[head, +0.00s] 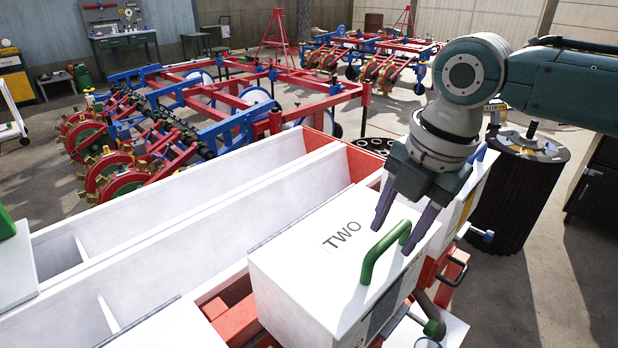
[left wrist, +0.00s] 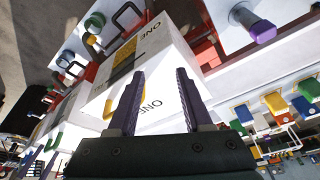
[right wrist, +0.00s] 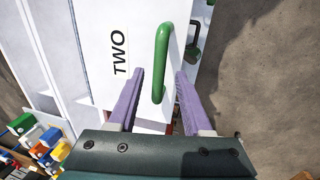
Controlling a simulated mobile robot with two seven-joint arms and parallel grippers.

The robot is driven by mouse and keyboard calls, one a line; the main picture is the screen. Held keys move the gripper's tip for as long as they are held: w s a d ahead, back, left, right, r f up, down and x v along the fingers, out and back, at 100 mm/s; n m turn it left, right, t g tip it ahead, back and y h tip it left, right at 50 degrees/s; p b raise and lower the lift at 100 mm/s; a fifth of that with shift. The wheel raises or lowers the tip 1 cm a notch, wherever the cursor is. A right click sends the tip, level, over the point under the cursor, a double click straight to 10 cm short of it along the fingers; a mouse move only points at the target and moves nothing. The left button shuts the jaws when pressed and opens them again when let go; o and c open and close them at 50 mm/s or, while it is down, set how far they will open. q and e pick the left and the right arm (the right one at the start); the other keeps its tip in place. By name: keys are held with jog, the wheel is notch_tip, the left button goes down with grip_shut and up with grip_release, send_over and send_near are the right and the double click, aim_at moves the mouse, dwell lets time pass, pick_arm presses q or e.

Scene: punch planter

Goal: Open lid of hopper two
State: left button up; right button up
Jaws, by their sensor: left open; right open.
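Hopper two is a white box whose lid (head: 318,238) is marked TWO and lies shut on top. A green bar handle (head: 384,252) stands on the lid near its right edge. My right gripper (head: 393,236) is open above the lid, one finger on each side of the handle. In the right wrist view the green handle (right wrist: 161,60) shows between the open fingers (right wrist: 160,74), not gripped. Whether a finger touches it I cannot tell. My left gripper (left wrist: 160,74) is open and empty in the left wrist view, before a white hopper marked ONE (left wrist: 158,50).
Open white troughs (head: 190,205) run behind hopper two. A dark ribbed drum (head: 515,195) stands at the right. A red and blue machine frame (head: 215,105) stands farther back. A green object (head: 6,222) shows at the left edge. Bare floor lies at the lower right.

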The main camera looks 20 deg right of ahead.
jog(key=shift+f, duration=0.15)
jog(key=shift+w, duration=0.1)
grip_shut()
dwell(1.3)
